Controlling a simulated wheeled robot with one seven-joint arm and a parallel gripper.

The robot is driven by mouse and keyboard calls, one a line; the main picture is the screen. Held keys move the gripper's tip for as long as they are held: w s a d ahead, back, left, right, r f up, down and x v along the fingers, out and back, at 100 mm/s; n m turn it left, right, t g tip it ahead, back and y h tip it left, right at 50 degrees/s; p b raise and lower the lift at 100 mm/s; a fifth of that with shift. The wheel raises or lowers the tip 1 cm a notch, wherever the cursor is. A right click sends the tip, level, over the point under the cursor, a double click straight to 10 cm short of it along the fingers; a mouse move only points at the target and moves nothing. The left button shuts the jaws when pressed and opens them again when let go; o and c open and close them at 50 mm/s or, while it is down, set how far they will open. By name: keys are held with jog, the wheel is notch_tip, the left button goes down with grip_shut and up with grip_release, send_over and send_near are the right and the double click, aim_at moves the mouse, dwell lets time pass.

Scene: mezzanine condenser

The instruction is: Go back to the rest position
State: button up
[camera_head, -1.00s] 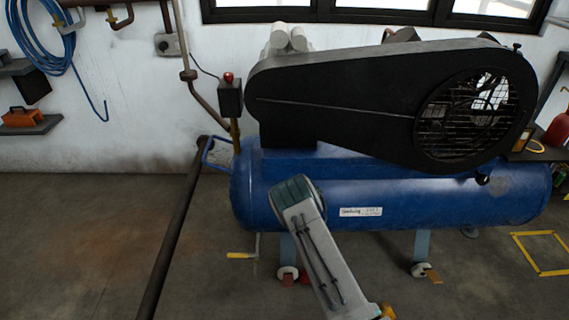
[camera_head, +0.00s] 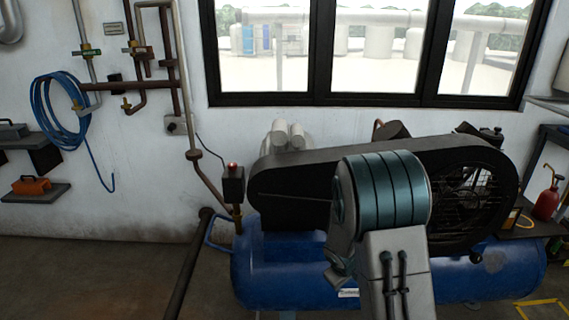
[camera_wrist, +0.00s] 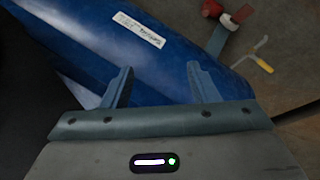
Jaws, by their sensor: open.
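My gripper (camera_wrist: 158,85) shows in the wrist view with its two fingers apart and nothing between them. Beyond the fingers lies the blue compressor tank (camera_wrist: 90,45) with a white label (camera_wrist: 139,29). In the head view my arm is raised in front of the compressor's black belt guard (camera_head: 290,185); my gripper does not show there. The blue tank (camera_head: 290,270) lies below the guard, and my arm hides part of both.
A pipe (camera_head: 185,265) runs along the floor left of the tank. A switch box with a red button (camera_head: 233,185) stands beside the guard. Shelves (camera_head: 38,192) and a blue hose (camera_head: 60,110) are on the left wall. A red bottle (camera_head: 546,203) stands at right.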

jog(key=s+r+m+p, duration=0.3)
jog(key=s+r, duration=0.2)
jog(key=r, duration=0.8)
jog(key=s+a+r+m+y+p, duration=0.1)
jog(key=s+r+p, duration=0.3)
jog(key=s+r, duration=0.6)
jog(key=s+a+r+m+g+y+p, duration=0.1)
jog(key=s+r+p, duration=0.4)
jog(key=s+r, duration=0.5)
jog(key=shift+s+a+r+m+y, duration=0.3)
jog(key=shift+s+a+m, duration=0.15)
jog(key=shift+m, duration=0.45)
